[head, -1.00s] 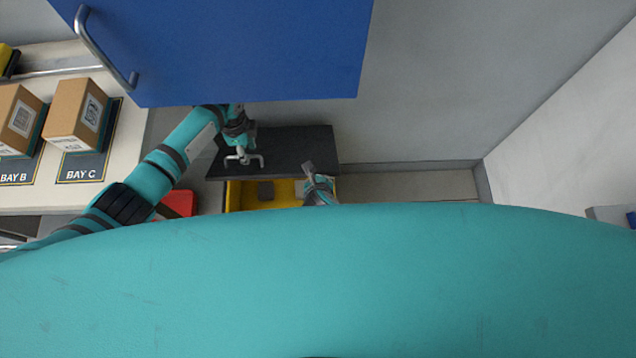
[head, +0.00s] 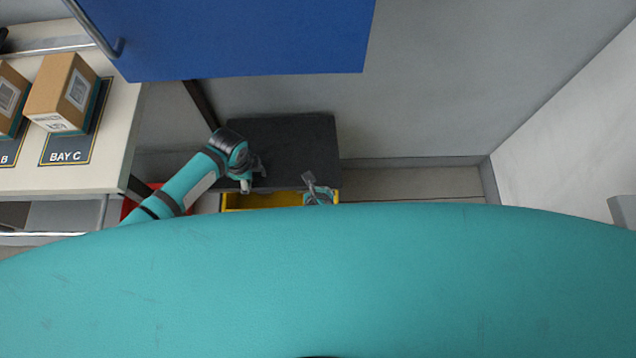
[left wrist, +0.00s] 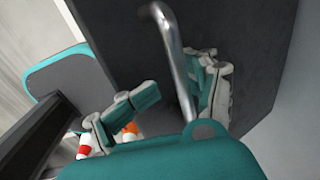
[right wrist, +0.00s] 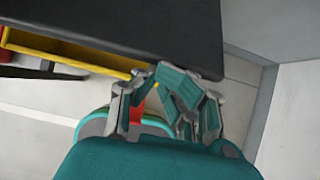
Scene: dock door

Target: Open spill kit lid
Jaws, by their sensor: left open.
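The spill kit is a yellow bin (head: 262,200) with a dark grey lid (head: 285,140) over it, against the wall in the head view. A strip of yellow shows below the lid's near edge; my teal body hides the rest. My left gripper (head: 252,180) is at the lid's near left corner. In the left wrist view its fingers (left wrist: 172,100) are spread, with a silver bar handle (left wrist: 172,50) between them and the dark lid (left wrist: 235,30) behind. My right gripper (head: 312,186) is at the lid's near right corner; its finger opening is unclear in the right wrist view (right wrist: 165,90).
A blue panel (head: 240,35) with a metal handle hangs over the top of the head view. A pale bench (head: 110,150) with boxes (head: 65,90) stands left. A red object (head: 130,205) is below it. Bare floor (head: 410,182) lies right of the kit.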

